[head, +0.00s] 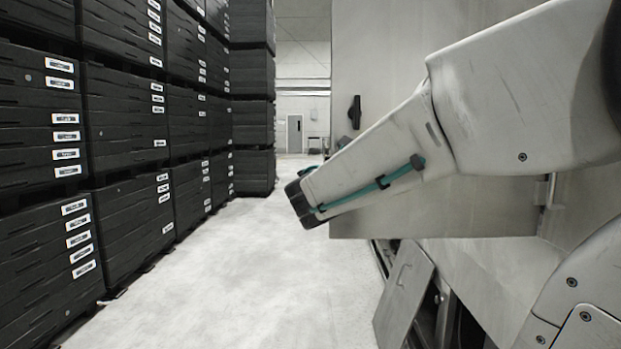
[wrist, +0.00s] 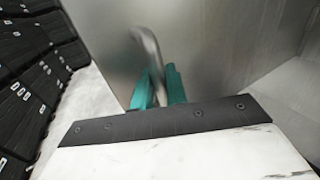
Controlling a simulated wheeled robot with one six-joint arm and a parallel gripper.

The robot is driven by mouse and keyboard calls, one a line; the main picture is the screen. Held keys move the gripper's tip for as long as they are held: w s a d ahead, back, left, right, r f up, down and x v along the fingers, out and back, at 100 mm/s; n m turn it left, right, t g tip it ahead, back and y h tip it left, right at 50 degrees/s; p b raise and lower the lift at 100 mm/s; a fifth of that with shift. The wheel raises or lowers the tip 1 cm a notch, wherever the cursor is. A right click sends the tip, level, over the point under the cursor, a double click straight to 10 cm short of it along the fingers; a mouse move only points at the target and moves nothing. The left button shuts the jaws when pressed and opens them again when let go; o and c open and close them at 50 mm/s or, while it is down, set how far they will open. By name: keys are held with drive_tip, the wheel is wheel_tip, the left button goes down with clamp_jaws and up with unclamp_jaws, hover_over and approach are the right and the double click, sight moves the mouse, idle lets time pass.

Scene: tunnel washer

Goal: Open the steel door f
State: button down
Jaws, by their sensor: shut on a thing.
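The steel door (head: 395,60) is a large flat grey panel in the head view, standing out into the aisle from the washer's side at right. A hinge-like fitting shows at its lower right. A black latch (head: 354,112) is on its face. My arm crosses in front of the door, and my gripper's fingers are not clear in the head view. In the wrist view, my gripper (wrist: 157,84) has teal fingers closed around a curved grey handle (wrist: 147,48) in front of the steel door (wrist: 225,45). The handle's lower part is hidden between the fingers.
Stacked black crates (head: 125,120) line the left side. The pale floor (head: 220,270) between them and the washer is clear. A tilted grey panel (head: 403,295) stands low below the door. A far doorway (head: 294,134) shows at the back.

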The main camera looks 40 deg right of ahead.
drive_tip(key=shift+s+a, duration=0.2)
drive_tip(key=shift+s, duration=0.25)
drive_tip(key=c, duration=1.5)
unclamp_jaws()
drive_tip(key=shift+d, duration=0.15)
drive_tip(key=shift+w, duration=0.1)
